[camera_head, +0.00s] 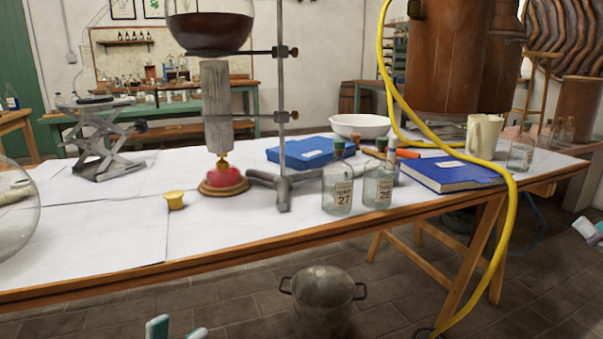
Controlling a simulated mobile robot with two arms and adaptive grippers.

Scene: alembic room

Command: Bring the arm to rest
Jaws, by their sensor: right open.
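My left gripper (176,330) shows only its two teal-and-white fingertips at the bottom edge, below the front edge of the table (90,283). The tips are apart with nothing between them. My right gripper (593,230) is at the far right edge, cut off by the frame, to the right of the table and over the floor. Its visible fingertips are apart and I see nothing held. The arms behind both grippers are out of view.
On the table are a burner (222,180), a stand (281,120), bottles labelled 27 (337,190) and 28 (377,187), and a blue book (450,174). A yellow hose (509,215) hangs over the edge. A metal pot (322,300) stands on the floor.

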